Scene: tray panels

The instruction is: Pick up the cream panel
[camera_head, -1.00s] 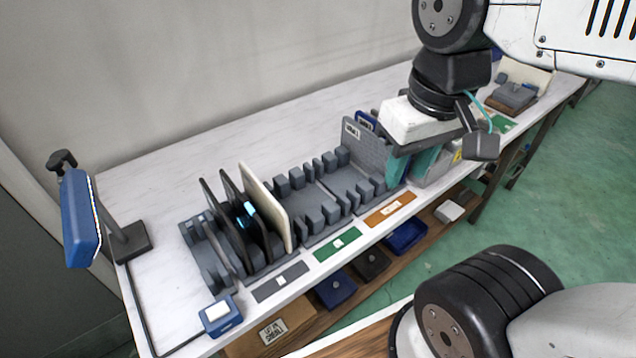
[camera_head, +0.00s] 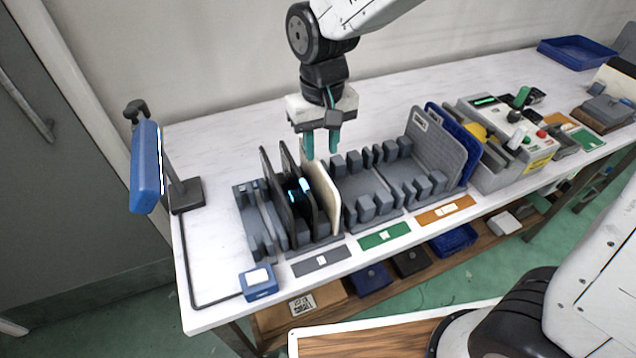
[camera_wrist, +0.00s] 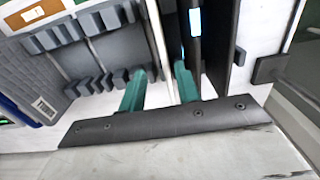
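The cream panel (camera_head: 325,190) stands upright in the left part of the grey slotted rack (camera_head: 372,203), right of the dark panels. My gripper (camera_head: 321,144) points down at the far end of the cream panel's top edge. Its two teal fingers are apart with nothing gripped. In the wrist view the cream panel (camera_wrist: 158,40) shows as a pale strip running between the open fingers (camera_wrist: 160,88). I cannot tell how far down the panel the fingertips reach.
Dark panels (camera_head: 272,190) with cyan marks stand close on the left of the cream panel. Rack slots to its right are empty up to a grey panel (camera_head: 436,150) and a blue one. A blue screen (camera_head: 146,168) on a stand is at the left.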

